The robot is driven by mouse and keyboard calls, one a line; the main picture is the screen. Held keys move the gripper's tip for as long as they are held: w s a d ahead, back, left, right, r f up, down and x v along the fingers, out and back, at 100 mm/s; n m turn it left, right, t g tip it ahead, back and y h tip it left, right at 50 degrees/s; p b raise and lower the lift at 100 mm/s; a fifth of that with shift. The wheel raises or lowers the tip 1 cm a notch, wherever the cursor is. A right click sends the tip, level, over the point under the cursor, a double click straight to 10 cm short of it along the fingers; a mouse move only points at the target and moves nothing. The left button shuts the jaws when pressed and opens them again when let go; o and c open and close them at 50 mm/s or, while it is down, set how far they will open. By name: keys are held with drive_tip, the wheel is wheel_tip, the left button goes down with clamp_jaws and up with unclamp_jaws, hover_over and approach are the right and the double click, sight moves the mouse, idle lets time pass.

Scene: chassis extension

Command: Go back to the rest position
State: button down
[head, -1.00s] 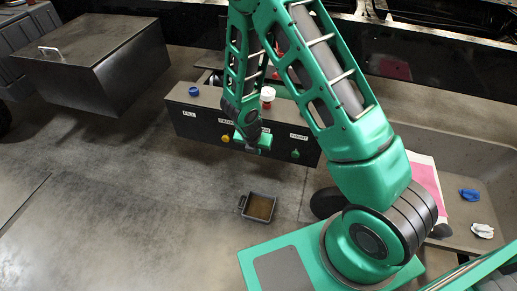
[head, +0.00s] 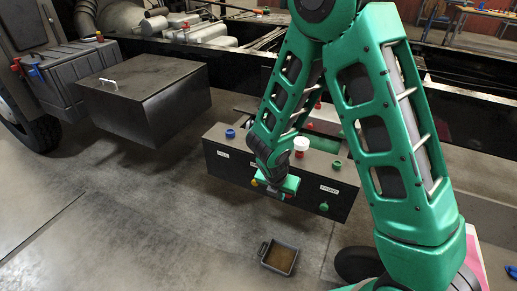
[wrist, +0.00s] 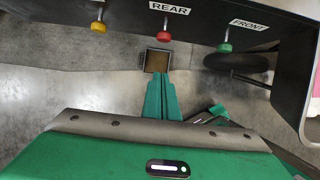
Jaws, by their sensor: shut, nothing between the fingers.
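My green gripper (head: 280,190) hangs on the green arm in front of the labelled black box (head: 228,172). In the wrist view its green fingers (wrist: 162,97) are together, with nothing seen between them. The box front carries yellow (wrist: 98,27), red (wrist: 164,36) and green (wrist: 224,47) knobs near the wrist view's top. The gripper hides part of the box front in the head view. I cannot tell there whether it touches the box.
A small tray (head: 265,252) of brown liquid sits on the floor before the box; it also shows in the wrist view (wrist: 158,61). A black chest (head: 140,95) stands at the left. Blue (head: 230,133) and white (head: 301,144) caps top the labelled box. The floor at lower left is clear.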

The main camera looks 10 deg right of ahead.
drive_tip(key=shift+r, duration=0.1)
drive_tip(key=s+d+r+m+g, duration=0.1)
drive_tip(key=s+d+r+m, duration=0.3)
drive_tip(key=d+r+m, duration=0.45)
drive_tip(key=s+d+r+m+g, duration=0.1)
drive_tip(key=s+d+r+m, duration=0.3)
drive_tip(key=d+r+m, duration=0.4)
drive_tip(key=s+d+r+m+y, duration=0.1)
drive_tip(key=s+r+m, duration=0.2)
drive_tip(key=s+m, duration=0.3)
drive_tip(key=s+d+r+m+g, duration=0.1)
drive_tip(key=s+d+r+m, duration=0.1)
drive_tip(key=s+m, duration=0.4)
drive_tip(key=s+d+r+m+y, duration=0.1)
drive_tip(key=s+d+r+m, duration=0.1)
drive_tip(key=s+r+m, duration=0.2)
drive_tip(key=s+m, duration=0.2)
drive_tip(key=s, duration=0.2)
drive_tip(key=shift+d+m+y, duration=0.2)
drive_tip(key=shift+m+y, duration=0.1)
drive_tip(key=shift+m, duration=0.05)
drive_tip(key=shift+w+f+g, duration=0.3)
drive_tip(key=shift+w, duration=0.25)
